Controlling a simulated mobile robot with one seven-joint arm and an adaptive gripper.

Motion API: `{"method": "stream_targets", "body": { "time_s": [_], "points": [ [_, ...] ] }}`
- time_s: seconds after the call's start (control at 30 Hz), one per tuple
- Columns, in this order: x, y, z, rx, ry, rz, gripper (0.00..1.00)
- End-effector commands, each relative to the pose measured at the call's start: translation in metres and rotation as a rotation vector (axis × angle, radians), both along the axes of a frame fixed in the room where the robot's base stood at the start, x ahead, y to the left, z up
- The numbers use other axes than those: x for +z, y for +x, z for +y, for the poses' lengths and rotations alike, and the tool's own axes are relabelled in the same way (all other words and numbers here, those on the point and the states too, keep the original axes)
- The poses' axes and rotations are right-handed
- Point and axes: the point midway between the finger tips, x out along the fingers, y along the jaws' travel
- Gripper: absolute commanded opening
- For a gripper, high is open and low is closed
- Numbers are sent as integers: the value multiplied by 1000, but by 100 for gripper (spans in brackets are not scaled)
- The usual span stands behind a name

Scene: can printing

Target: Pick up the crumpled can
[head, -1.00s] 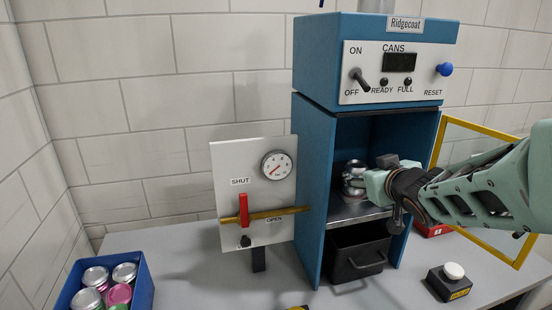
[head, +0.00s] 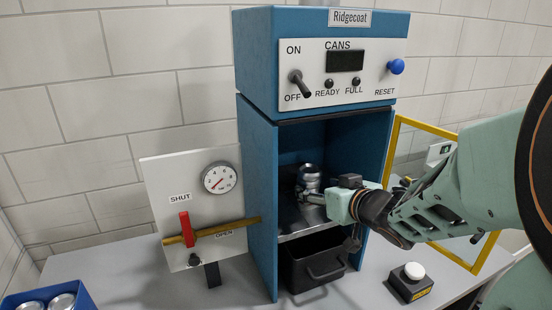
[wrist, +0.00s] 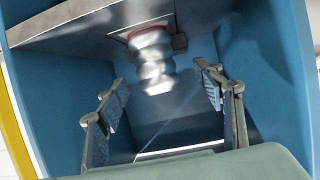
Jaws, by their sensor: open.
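The crumpled can (head: 309,178) is silver with a pinched, dented body. It stands inside the open bay of the blue Ridgecoat machine (head: 257,200), on a metal shelf (head: 297,222). In the wrist view, the can (wrist: 153,65) shows at upper middle, its one end by a reddish ring at the shelf. My gripper (head: 316,197) reaches into the bay from the right, just to the right of and in front of the can. In the wrist view, the two fingers of my gripper (wrist: 164,100) are spread wide and empty, with the can beyond their tips.
The bay's side walls stand close around my gripper. A yellow-framed door (head: 392,150) stands open at right. Below the shelf is a black bin (head: 313,262). A gauge panel (head: 200,205) with a red lever is at left, a white-button box (head: 410,282) at right, and a blue can crate (head: 48,298) at lower left.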

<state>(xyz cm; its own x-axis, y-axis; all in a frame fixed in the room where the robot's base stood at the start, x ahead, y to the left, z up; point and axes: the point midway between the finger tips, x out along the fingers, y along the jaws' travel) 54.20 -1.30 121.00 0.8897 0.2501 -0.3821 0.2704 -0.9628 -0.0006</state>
Motion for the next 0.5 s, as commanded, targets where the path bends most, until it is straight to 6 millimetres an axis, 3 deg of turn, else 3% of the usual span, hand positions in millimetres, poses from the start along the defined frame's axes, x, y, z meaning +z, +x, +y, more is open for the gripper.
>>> {"method": "stream_targets", "body": {
  "time_s": [0.03, 0.33, 0.5],
  "points": [
    [-8, 7, 2, 0, -1, 1, 62],
    [-12, 29, 6, -1, -2, 1, 62],
    [-19, 54, 7, 0, -1, 1, 62]
  ]
}}
